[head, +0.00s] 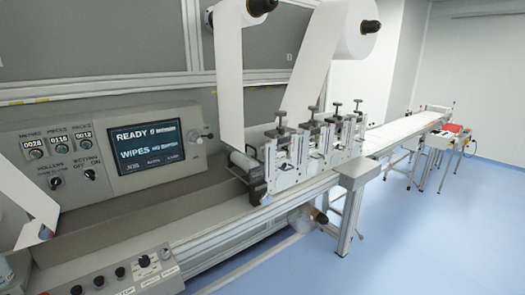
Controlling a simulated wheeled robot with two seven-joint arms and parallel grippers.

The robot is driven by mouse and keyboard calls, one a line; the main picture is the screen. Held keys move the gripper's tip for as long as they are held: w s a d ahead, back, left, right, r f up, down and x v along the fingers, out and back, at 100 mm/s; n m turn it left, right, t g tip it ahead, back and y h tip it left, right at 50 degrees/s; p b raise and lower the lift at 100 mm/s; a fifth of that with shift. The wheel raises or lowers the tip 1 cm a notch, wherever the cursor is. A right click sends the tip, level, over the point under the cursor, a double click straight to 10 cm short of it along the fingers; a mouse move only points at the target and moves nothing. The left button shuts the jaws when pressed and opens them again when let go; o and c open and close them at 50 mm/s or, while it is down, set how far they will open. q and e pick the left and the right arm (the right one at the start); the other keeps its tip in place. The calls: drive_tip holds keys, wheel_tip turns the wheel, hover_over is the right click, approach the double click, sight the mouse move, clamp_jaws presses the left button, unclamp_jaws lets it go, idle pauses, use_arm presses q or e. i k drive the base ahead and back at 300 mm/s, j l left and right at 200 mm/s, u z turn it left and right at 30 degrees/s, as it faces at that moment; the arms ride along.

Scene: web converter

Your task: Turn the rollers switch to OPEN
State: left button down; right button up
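The rollers switch (57,184) is a small dark knob on the grey control panel (150,108), at the left of the head view. It sits under the ROLLERS label, with small lettering above it that seems to read open and close. The knob is too small to tell which way it points. Beside it on the right is the similar wetting switch (90,174), marked OFF and ON. I make out neither of my grippers in the head view.
A screen (146,141) reading READY and WIPES is right of the switches. Counters (58,138) sit above them. A white curved sheet-like shape (28,196) stands close at the left edge. A lower button panel (118,274) juts out below. Blue floor (440,240) is clear at right.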

sight(56, 182)
drive_tip(key=u, duration=1.5)
drive_tip(key=i+j+z, duration=0.1)
drive_tip(key=z, duration=0.3)
drive_tip(key=i+j+z, duration=0.1)
drive_tip(key=j+z, duration=0.25)
drive_tip(key=z, duration=0.4)
drive_tip(key=i+j+z, duration=0.1)
drive_tip(key=j+z, duration=0.25)
